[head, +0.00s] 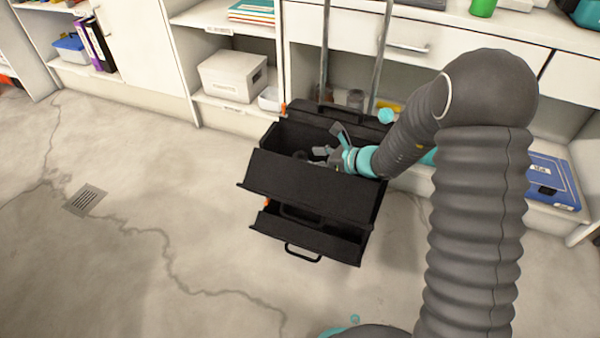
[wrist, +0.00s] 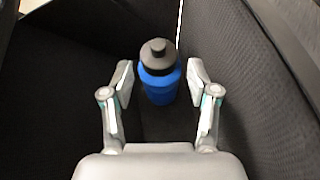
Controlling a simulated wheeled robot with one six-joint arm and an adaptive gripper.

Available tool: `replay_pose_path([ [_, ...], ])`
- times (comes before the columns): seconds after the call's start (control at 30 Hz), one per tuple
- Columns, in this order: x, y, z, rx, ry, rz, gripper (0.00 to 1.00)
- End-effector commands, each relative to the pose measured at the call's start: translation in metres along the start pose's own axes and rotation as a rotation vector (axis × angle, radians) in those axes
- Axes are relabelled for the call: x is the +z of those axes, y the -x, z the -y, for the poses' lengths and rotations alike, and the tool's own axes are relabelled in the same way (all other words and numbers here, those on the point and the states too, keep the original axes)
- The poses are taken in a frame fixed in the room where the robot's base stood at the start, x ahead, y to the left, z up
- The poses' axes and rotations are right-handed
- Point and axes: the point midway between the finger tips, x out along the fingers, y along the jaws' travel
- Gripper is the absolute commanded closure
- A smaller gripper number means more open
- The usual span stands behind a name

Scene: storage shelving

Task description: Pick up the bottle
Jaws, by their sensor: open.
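The bottle (wrist: 159,84) is blue with a dark grey cap. In the wrist view it stands inside a black box, between the two fingers of my gripper (wrist: 161,82). The fingers are spread, with a gap on each side of the bottle. In the head view my gripper (head: 331,146) reaches into the open top of the black toolbox (head: 312,172) from the right. I cannot make out the blue bottle in the head view; the box wall and gripper hide that part.
The toolbox walls (wrist: 245,70) rise close around my gripper. Behind it are white shelves with a white box (head: 232,76) and a drawer counter (head: 450,45). A blue case (head: 550,183) lies at right. The concrete floor at left is clear, with a drain grate (head: 85,199).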

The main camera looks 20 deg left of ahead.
Motion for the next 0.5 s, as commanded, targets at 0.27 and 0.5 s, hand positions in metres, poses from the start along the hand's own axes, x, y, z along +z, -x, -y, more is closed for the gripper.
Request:
replay_pose_path([
  [0.27,0.004,-0.038,-0.003,0.005,0.002,-0.001,0.4],
  [0.5,0.006,-0.048,-0.001,0.001,0.001,0.0,0.4],
])
